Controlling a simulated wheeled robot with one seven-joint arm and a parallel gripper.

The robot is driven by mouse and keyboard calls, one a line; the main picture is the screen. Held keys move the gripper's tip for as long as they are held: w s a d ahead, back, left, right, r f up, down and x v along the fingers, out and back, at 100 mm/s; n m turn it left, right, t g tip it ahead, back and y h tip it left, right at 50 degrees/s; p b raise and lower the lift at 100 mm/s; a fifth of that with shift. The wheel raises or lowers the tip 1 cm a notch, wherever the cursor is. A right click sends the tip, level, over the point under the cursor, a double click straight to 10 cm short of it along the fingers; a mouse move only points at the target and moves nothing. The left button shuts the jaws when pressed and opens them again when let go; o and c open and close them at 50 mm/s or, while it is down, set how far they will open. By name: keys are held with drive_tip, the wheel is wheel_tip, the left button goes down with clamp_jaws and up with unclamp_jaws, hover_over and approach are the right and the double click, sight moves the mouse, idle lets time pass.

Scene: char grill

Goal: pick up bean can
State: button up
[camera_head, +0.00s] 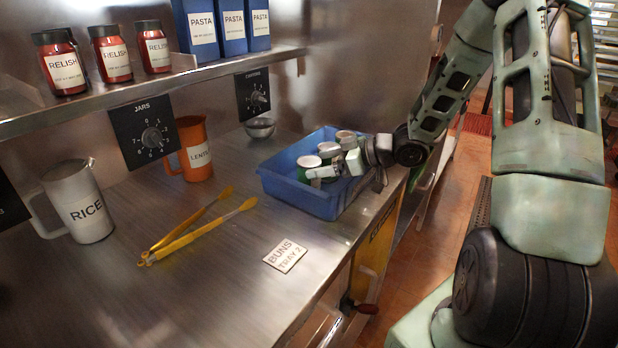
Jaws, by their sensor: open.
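A blue tray (283,184) stands at the right end of the steel counter and holds several cans. A green can with a pale lid (309,162) is at the left inside it, and another can (346,136) is at the back. I cannot read their labels, so I cannot tell which is the bean can. My gripper (339,168) is open and reaches over the tray from the right, its fingers among the cans. It hides part of the tray's contents. I cannot tell whether a can stands between the fingers.
Yellow tongs (198,227), a white RICE jug (78,203), an orange LENTIL jug (195,152) and a metal bowl (260,127) stand left of the tray. A BUNS label (285,255) lies in front. A shelf (150,88) with relish jars and pasta boxes overhangs the back.

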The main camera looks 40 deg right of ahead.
sight(309, 164)
drive_tip(key=x, duration=0.4)
drive_tip(key=c, duration=1.3)
drive_tip(key=shift+o, duration=0.2)
drive_tip(key=shift+r, duration=0.1)
